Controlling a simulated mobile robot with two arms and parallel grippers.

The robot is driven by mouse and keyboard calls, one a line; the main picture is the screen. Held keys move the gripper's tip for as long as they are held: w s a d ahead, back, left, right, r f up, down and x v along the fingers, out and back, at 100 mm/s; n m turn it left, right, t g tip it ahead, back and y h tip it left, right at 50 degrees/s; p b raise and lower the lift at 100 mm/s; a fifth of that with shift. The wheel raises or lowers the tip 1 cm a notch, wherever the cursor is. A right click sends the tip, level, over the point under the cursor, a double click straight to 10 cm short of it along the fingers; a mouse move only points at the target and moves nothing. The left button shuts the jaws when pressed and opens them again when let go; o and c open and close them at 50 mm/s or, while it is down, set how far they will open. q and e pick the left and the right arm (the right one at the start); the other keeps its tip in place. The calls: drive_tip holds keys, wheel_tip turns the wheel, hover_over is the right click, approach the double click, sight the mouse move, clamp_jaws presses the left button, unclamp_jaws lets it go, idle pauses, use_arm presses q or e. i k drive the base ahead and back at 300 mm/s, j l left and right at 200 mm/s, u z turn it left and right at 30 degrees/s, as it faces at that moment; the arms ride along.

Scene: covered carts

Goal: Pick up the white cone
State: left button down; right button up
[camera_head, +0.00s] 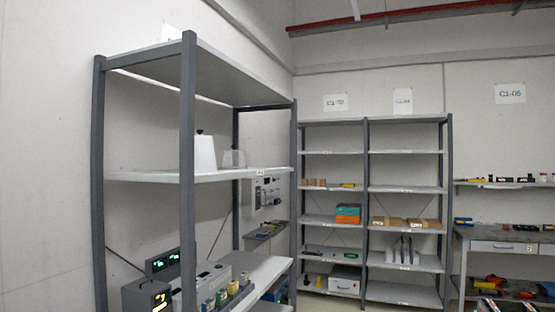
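A white tapered piece with a small black knob on top, which looks like the white cone (203,155), stands upright on the middle shelf (245,173) of the near rack at the left. The rack's front post (188,120) hides part of its left side. Neither of my grippers is in the head view.
A grey device (147,297) with a lit display and several coloured items are below. Two more racks stand at the back, with a workbench (490,232) at the right.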

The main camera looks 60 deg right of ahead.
sight(205, 157)
drive_tip(key=z, duration=1.35)
drive_tip(key=i+l+u, duration=0.3)
drive_tip(key=i+l, duration=0.1)
